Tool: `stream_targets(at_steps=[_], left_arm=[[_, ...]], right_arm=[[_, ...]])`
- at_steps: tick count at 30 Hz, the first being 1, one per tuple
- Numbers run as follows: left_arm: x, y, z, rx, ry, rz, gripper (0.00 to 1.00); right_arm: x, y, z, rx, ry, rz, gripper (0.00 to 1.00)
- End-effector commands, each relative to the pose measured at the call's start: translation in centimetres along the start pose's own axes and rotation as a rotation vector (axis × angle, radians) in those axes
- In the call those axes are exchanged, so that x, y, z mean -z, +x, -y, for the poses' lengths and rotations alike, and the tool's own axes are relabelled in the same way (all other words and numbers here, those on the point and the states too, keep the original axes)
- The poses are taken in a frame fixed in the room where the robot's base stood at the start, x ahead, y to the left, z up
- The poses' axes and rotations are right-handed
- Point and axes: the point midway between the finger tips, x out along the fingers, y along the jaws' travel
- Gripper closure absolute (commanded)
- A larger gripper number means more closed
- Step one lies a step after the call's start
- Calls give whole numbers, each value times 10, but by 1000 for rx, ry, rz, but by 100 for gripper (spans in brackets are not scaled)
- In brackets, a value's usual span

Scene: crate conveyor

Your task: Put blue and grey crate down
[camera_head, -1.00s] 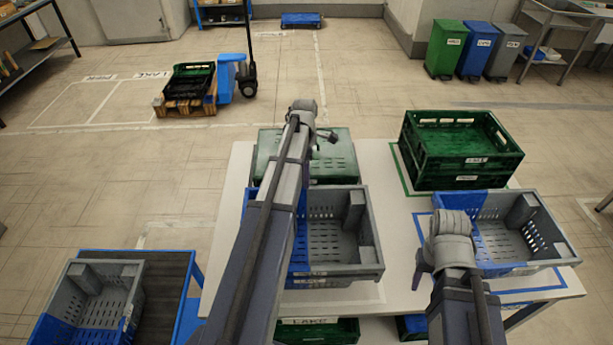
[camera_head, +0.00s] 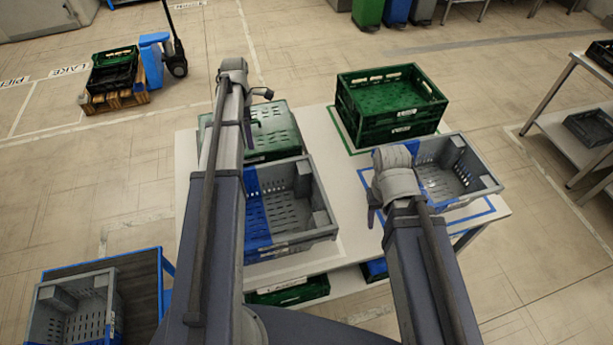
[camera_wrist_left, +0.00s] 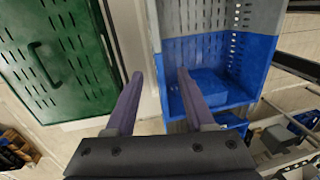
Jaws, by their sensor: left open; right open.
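A blue and grey crate (camera_head: 318,228) stands upright and empty on the white table, behind my left arm in the head view. In the left wrist view its blue wall (camera_wrist_left: 238,60) is right of my fingers. A second blue and grey crate (camera_head: 478,188) stands in the blue outline at the table's right.
A green crate (camera_head: 272,132) lies behind the first crate; stacked green crates (camera_head: 390,108) stand in a green outline (camera_head: 345,140). Another blue and grey crate (camera_head: 70,305) sits on a cart (camera_head: 142,290) at left. White table (camera_head: 345,215) is bare between the crates.

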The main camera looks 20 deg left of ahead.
Motion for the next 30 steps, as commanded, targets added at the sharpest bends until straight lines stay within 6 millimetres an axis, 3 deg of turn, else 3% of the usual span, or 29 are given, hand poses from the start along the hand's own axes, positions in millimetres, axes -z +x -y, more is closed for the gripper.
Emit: stream_targets(at_steps=[5, 9, 15, 22, 25, 30], left_arm=[[-53, 10, 52, -11, 373, -36, 46], [-103, 20, 113, -15, 841, -85, 46], [-151, 35, 201, 0, 1510, -161, 46], [-174, 47, 277, 37, 2113, -238, 46], [-178, 50, 294, 51, 2268, -260, 46], [-181, 51, 306, 63, 2381, -276, 46]], right_arm=[[0, 0, 0, 0, 0, 0, 50], [0, 0, 0, 0, 0, 0, 50], [0, 0, 0, 0, 0, 0, 50], [0, 0, 0, 0, 0, 0, 50], [0, 0, 0, 0, 0, 0, 50], [0, 0, 0, 0, 0, 0, 50]])
